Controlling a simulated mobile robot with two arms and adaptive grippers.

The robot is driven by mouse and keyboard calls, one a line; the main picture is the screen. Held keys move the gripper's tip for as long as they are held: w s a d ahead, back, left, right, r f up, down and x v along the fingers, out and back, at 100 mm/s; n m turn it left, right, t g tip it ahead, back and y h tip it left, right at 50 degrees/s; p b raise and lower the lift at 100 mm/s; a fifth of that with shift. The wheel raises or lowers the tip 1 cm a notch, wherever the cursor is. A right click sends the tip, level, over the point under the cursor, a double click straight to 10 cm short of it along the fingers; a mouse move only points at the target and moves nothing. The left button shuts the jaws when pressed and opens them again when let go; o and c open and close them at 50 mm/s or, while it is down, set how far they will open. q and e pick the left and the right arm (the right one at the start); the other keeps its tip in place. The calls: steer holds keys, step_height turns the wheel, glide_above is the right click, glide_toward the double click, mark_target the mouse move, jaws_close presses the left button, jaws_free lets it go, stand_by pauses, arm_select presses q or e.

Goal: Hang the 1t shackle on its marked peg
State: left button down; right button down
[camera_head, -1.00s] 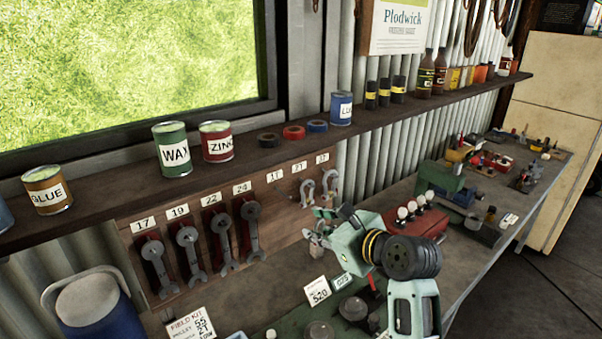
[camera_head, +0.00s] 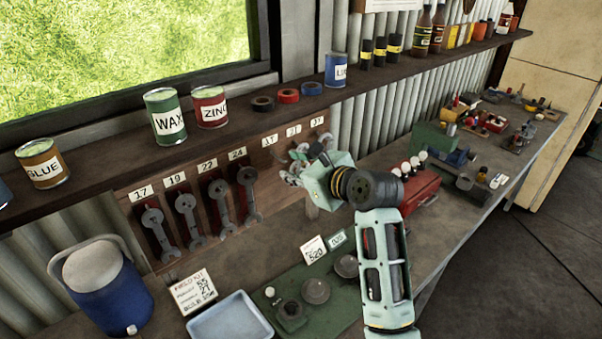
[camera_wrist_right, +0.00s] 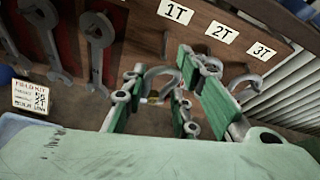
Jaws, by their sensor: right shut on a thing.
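The 1t shackle (camera_wrist_right: 162,72) is a small grey metal loop between the fingers of my right gripper (camera_wrist_right: 165,103). The fingers are shut on it and partly hide it. In the head view my right gripper (camera_head: 300,168) is up close to the wooden board, below the tag row. The 1T tag (camera_wrist_right: 176,12) has a bare peg (camera_wrist_right: 165,42) beneath it, just above the held shackle. I cannot tell whether shackle and peg touch. Grey shackles hang below the 2T tag (camera_wrist_right: 222,32) and the 3T tag (camera_wrist_right: 261,51). My left gripper is not in view.
Several wrenches (camera_head: 248,193) hang on the board to the left. A shelf (camera_head: 230,135) with cans runs above. Below on the bench are a blue tray (camera_head: 230,318), a green mat (camera_head: 325,318) with weights and a blue cooler (camera_head: 103,288).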

steer(key=shift+w+a+f, duration=0.1)
steer(key=shift+w+a, duration=0.6)
steer(key=shift+w, duration=0.25)
steer(key=shift+w+a, duration=0.65)
steer(key=shift+w, duration=0.3)
steer(key=shift+x, duration=0.85)
steer(key=shift+s+f, duration=0.1)
steer(key=shift+f, duration=0.1)
steer(key=shift+f, duration=0.2)
steer(key=c, duration=1.5)
jaws_free()
steer(key=shift+o, duration=0.8)
steer(key=shift+a, duration=0.15)
